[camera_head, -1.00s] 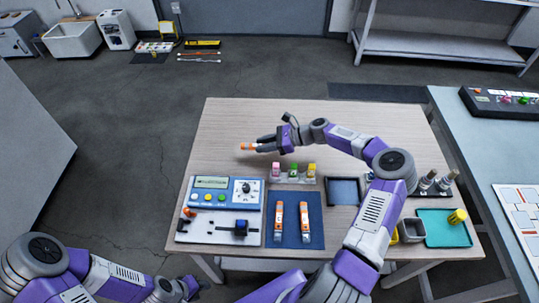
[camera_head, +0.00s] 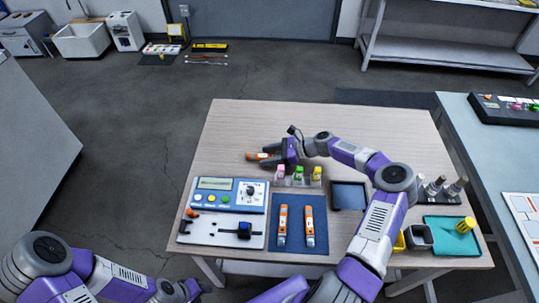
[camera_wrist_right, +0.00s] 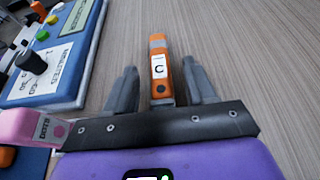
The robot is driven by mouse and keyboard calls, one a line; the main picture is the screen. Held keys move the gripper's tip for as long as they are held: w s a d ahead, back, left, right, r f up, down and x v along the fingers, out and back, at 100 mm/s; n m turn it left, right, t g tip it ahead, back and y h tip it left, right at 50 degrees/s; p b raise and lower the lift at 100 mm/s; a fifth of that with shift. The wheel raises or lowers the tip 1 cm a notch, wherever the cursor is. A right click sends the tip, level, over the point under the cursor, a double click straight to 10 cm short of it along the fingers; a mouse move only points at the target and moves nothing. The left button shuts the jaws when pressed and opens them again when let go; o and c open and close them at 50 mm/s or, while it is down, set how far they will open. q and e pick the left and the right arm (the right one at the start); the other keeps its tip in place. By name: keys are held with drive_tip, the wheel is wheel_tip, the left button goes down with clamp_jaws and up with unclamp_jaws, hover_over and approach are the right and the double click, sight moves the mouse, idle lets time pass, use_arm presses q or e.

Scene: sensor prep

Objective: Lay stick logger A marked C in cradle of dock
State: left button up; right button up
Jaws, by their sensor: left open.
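The orange stick logger marked C (camera_wrist_right: 159,68) shows its white label between my right gripper's fingers (camera_wrist_right: 160,88), with a gap on each side. In the head view this stick (camera_head: 255,156) appears to lie on the bare wood left of my right gripper (camera_head: 268,155), which is open around it. My left gripper (camera_head: 188,291) is low at the left, off the table's front edge, and open. A blue panel with screen and knob (camera_head: 227,192) adjoins a white board (camera_head: 200,238) bearing a dark cradle-like fitting (camera_head: 240,230); I take these as the dock.
Two more orange sticks (camera_head: 283,226) (camera_head: 309,227) lie on a blue mat (camera_head: 296,245). A rack of coloured pieces (camera_head: 298,180) stands close below my right gripper. A dark tray (camera_head: 348,197) and teal tray (camera_head: 440,240) are to the right. The table's upper left is clear.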

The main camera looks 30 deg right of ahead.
drive_tip(key=shift+r, duration=0.15)
drive_tip(key=shift+s+d+r, duration=0.1)
drive_tip(key=shift+d+r, duration=0.05)
drive_tip(key=shift+d, duration=0.1)
drive_tip(key=p+v, duration=0.2)
drive_tip(key=v, duration=0.9)
drive_tip(key=shift+s+d+r+p, duration=0.1)
drive_tip(key=shift+d+p, duration=0.05)
drive_tip(key=shift+p, duration=0.2)
